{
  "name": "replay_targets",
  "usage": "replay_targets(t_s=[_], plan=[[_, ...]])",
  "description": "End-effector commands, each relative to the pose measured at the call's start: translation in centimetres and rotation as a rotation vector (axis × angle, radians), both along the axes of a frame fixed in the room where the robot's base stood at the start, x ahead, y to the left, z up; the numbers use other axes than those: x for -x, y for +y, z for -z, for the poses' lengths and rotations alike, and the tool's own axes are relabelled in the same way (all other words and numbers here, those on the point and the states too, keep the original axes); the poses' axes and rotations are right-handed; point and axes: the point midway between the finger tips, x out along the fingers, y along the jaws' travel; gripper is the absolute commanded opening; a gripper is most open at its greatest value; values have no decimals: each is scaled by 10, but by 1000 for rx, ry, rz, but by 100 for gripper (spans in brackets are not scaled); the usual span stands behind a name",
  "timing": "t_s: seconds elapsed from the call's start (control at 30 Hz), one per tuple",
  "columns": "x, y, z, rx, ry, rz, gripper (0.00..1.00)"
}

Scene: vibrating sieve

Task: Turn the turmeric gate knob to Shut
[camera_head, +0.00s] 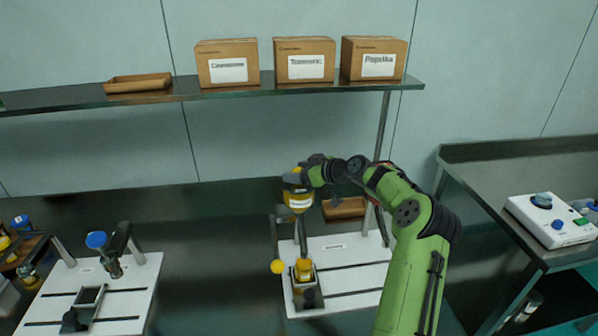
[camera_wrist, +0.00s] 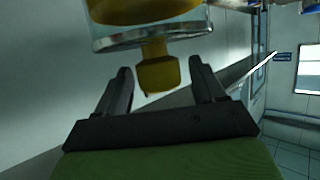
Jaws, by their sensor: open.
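The yellow hopper (camera_head: 298,198) with a white label, too small to read surely, stands above the white station board. My gripper (camera_head: 308,172) is beside its upper part, at the end of my green arm. In the wrist view a clear, metal-rimmed vessel with yellow contents (camera_wrist: 150,35) fills the top. A yellow knob-like piece (camera_wrist: 158,74) sticks out from it, in line with the gap between the fingers of my gripper (camera_wrist: 162,88). The fingers are open, with no visible contact. I cannot tell the knob's setting; no Shut mark is readable.
A shelf (camera_head: 220,95) with several boxes runs above. A white control box (camera_head: 550,221) is on the right bench. A second board (camera_head: 135,290) stands left.

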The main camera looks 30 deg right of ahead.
Motion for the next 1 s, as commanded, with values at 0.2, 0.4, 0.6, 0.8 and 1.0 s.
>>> replay_targets(t_s=[0.2, 0.4, 0.6, 0.8, 1.0], plan=[[0, 0, 0, 0, 0, 0, 57], [1, 0, 0, 0, 0, 0, 26], [1, 0, 0, 0, 1, 4, 18], [1, 0, 2, 3, 0, 55, 18], [1, 1, 4, 6, -3, 177, 18]])
